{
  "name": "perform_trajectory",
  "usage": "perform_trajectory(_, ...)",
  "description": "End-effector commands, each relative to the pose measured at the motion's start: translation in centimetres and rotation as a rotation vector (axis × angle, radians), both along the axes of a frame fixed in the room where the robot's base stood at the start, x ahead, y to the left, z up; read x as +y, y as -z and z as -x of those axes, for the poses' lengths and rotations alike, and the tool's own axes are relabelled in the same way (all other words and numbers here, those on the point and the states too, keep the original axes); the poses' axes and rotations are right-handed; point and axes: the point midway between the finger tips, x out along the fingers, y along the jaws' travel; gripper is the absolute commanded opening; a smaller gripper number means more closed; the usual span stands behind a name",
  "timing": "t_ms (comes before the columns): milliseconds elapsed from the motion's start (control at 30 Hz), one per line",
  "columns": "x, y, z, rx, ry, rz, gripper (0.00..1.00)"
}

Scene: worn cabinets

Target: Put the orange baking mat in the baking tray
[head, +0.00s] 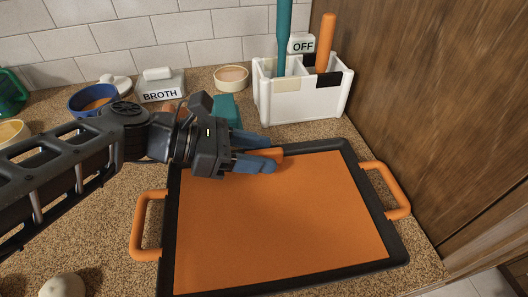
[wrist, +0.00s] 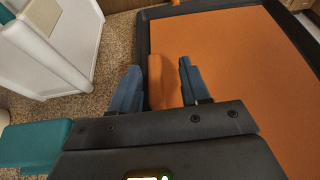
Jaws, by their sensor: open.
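The orange baking mat (head: 280,220) lies flat inside the black rim of the baking tray (head: 401,247), which has an orange handle on its left and right sides. The mat (wrist: 235,60) and the tray's dark rim (wrist: 200,11) also show in the wrist view. My gripper (head: 268,153) is at the tray's far left corner, over the mat's edge. In the wrist view my gripper (wrist: 160,68) is open, with a blue finger on each side of a raised orange tab (wrist: 161,82). I cannot tell whether the fingers touch the tab.
A white utensil holder (head: 305,101) stands behind the tray, beside the wooden cabinet wall (head: 440,90) on the right. A teal item (head: 227,111) is close behind my gripper. A BROTH container (head: 160,88) and a blue bowl (head: 92,99) stand at the back left.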

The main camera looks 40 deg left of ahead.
Motion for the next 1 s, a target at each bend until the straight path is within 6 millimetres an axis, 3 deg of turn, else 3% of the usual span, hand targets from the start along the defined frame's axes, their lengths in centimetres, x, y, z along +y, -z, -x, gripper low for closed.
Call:
perform_trajectory(500, 6.0, -3.5, 6.3, 0.000, -0.001, -0.001, 0.46)
perform_trajectory(1000, 6.8, -4.1, 7.1, -0.001, 0.000, 0.001, 0.46)
